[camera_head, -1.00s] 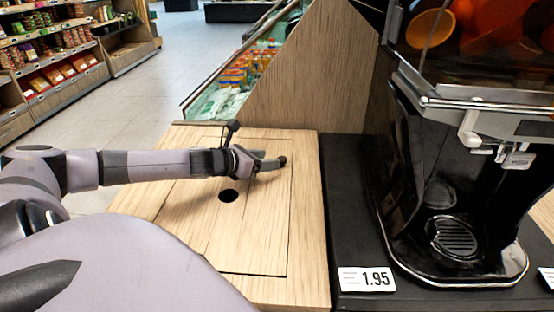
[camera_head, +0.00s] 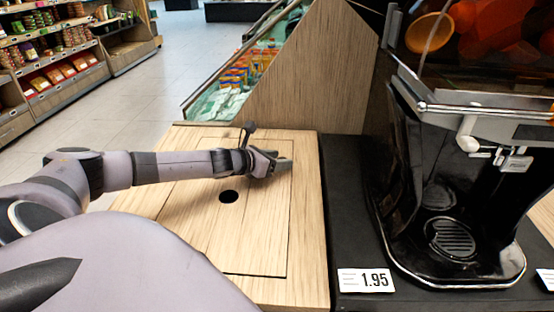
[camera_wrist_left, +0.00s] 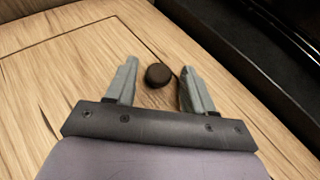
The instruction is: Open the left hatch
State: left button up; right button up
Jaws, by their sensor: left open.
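The left hatch (camera_head: 245,235) is a flat wooden panel set in the wooden counter top, with a thin dark seam around it. It lies closed and flush. It has a round dark hole (camera_head: 228,196) near its middle. A small dark round knob (camera_wrist_left: 158,75) sits near the hatch's far right corner. My left gripper (camera_head: 281,161) is low over that corner. In the left wrist view its two fingers are open, one on each side of the knob, with visible gaps. In the head view the gripper hides the knob. My right gripper is not in view.
A black juicer (camera_head: 450,190) stands on a dark counter (camera_head: 345,215) to the right, with a price tag (camera_head: 366,281) in front. An upright wooden panel (camera_head: 315,75) rises behind the hatch. Store shelves (camera_head: 60,60) are far left.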

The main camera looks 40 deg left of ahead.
pick_arm(q)
grip_shut()
